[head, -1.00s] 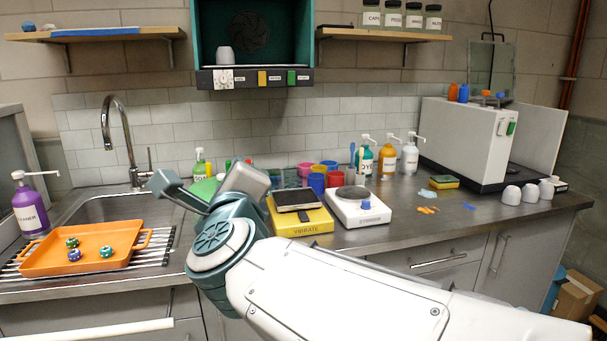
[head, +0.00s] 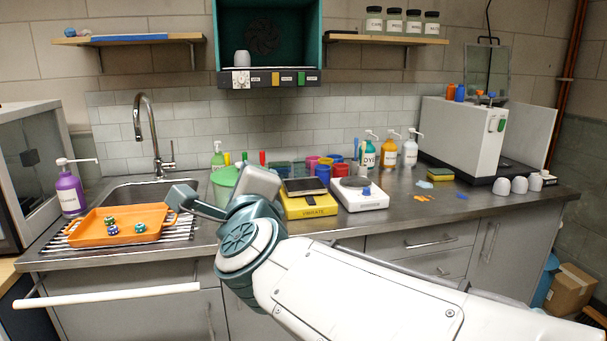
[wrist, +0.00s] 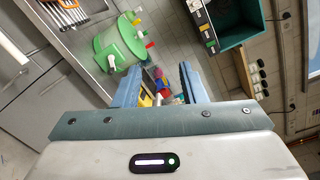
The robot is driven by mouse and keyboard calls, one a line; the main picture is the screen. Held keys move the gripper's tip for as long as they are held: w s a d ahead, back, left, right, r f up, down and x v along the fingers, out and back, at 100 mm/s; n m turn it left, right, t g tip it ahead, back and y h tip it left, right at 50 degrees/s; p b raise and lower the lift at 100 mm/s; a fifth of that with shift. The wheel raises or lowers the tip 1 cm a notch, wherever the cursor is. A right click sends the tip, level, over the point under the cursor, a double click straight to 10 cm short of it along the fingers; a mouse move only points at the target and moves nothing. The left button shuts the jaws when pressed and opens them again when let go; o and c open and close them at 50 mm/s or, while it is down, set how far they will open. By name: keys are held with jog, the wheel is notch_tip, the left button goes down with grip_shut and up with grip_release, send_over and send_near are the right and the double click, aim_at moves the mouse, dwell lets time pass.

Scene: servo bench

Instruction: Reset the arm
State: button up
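My arm reaches in from the lower right of the head view, its white link and teal wrist joint in front of the counter. My gripper (head: 220,192) is raised before the sink area. In the wrist view its two blue fingers (wrist: 159,78) stand apart with nothing held between them. Past the fingers the wrist view shows a green round tub (wrist: 120,42) and the wall cabinet, seen tilted. In the head view my gripper partly hides the green tub (head: 224,177).
An orange tray (head: 90,236) with several small dice-like pieces sits on the drying rack by the sink. A white rod (head: 105,297) crosses the lower left.

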jog(key=s+d+f+n+g+h+p, duration=0.1)
jog(key=s+d+f+n+g+p, duration=0.3)
jog(key=d, duration=0.4)
jog(key=s+d+f+n+g+h+p, duration=0.2)
jog(key=s+d+f+n+g+p, duration=0.2)
jog(key=d+n, duration=0.4)
jog(key=s+d+f+n+g+h+p, duration=0.2)
jog(key=s+d+f+n+g+p, duration=0.3)
jog(key=s+d+f+n+g, duration=0.1)
jog(key=s+d+n, duration=0.1)
jog(key=d, duration=0.1)
jog(key=shift+d+f+n, duration=0.3)
jog(key=shift+d, duration=0.05)
